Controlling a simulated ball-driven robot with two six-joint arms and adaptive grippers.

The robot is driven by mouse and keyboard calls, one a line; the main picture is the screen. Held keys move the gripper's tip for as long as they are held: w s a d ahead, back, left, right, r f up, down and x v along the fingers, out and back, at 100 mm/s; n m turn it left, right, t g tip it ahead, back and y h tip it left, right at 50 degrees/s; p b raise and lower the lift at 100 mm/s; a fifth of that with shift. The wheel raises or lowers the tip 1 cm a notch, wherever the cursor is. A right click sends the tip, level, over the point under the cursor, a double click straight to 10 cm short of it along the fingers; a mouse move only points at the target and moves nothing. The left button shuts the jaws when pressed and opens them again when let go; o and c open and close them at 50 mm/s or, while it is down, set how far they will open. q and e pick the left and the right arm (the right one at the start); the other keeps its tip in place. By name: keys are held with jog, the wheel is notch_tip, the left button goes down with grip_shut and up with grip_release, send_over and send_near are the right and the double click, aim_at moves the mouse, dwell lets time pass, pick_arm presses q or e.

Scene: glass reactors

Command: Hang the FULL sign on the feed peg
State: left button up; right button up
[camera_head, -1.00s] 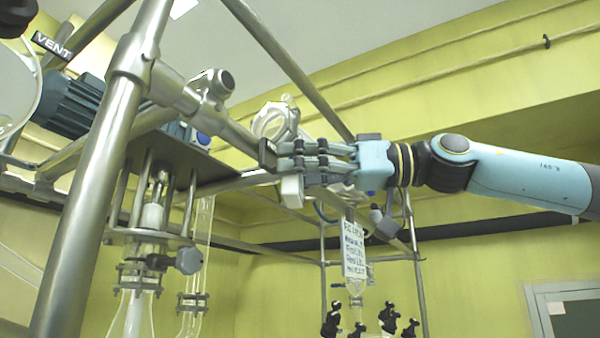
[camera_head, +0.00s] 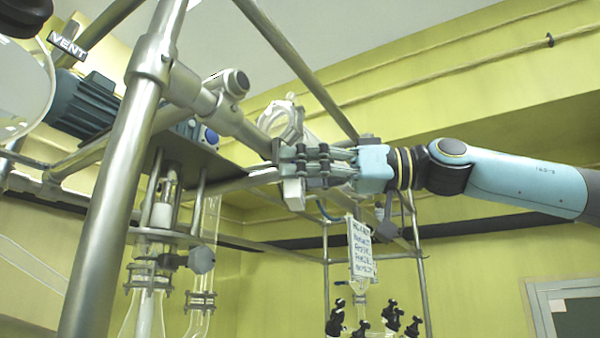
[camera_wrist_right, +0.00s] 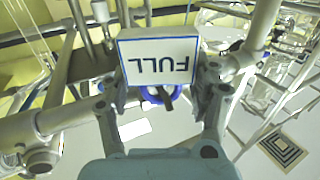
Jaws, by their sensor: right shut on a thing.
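My right gripper (camera_head: 277,156) reaches in from the right, beside the slanted steel pipe in the head view. It is shut on the FULL sign (camera_wrist_right: 158,62), a white plate with a blue edge; its lettering is upside down in the right wrist view. The right gripper (camera_wrist_right: 160,84) has a finger on each side of the plate there. In the head view, a pale block under the fingers (camera_head: 293,193) appears to be the sign, with its lettering not visible. I cannot make out which part is the feed peg. My left gripper is not identifiable.
A thick steel post (camera_head: 110,210) and slanted pipe (camera_head: 240,125) stand close to the right gripper. A motor (camera_head: 85,100), glassware (camera_head: 150,310) and a lettered white label (camera_head: 361,250) are nearby.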

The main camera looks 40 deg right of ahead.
jog(key=shift+w+f, duration=0.25)
jog(key=shift+f, duration=0.3)
dwell(0.7)
jog(key=o, duration=1.3)
jog(key=shift+c, duration=0.5)
jog(key=shift+c, duration=0.6)
